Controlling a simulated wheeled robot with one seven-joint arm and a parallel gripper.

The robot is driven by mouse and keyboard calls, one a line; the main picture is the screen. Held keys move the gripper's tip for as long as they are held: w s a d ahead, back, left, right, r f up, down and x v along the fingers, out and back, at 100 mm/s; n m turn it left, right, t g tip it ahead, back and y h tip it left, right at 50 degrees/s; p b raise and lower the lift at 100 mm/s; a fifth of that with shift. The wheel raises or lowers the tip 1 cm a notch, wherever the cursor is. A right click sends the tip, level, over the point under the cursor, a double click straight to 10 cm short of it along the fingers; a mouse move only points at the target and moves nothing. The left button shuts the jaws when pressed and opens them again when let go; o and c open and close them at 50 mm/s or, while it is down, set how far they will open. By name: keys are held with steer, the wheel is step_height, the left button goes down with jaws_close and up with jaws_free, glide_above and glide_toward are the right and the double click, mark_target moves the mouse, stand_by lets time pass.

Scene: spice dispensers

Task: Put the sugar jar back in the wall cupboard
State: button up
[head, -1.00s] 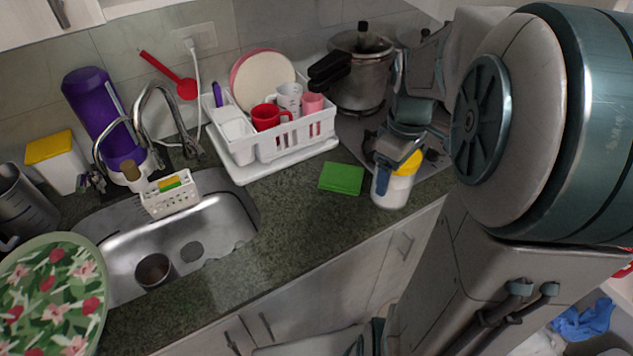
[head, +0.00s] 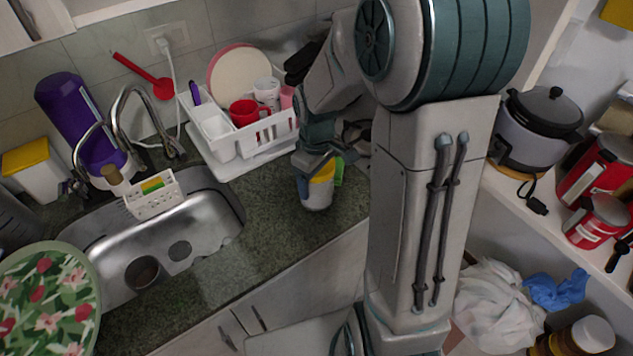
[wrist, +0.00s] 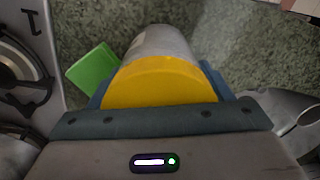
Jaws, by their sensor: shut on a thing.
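The sugar jar (head: 317,198) is a pale jar with a yellow lid, seen at the middle of the head view over the counter. My gripper (head: 315,179) is shut on it, with blue-grey fingers at its sides. In the wrist view the yellow lid lies near the gripper's palm and the pale body (wrist: 158,42) points away; the fingers (wrist: 160,88) are mostly hidden. I cannot tell whether the jar's base touches the counter. A pale cupboard door with a handle (head: 27,18) shows at the top left corner; its inside is not visible.
A white dish rack (head: 245,150) with cups and plates stands behind the jar. A green flat piece (wrist: 93,70) lies beside it. The sink (head: 190,225) is to the left. A shelf with a cooker (head: 540,125) and red tins is on the right. My arm hides the stove area.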

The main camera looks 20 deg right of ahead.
steer(key=shift+f, duration=1.2)
steer(key=shift+f, duration=0.15)
steer(key=o, duration=1.4)
steer(key=shift+o, duration=0.2)
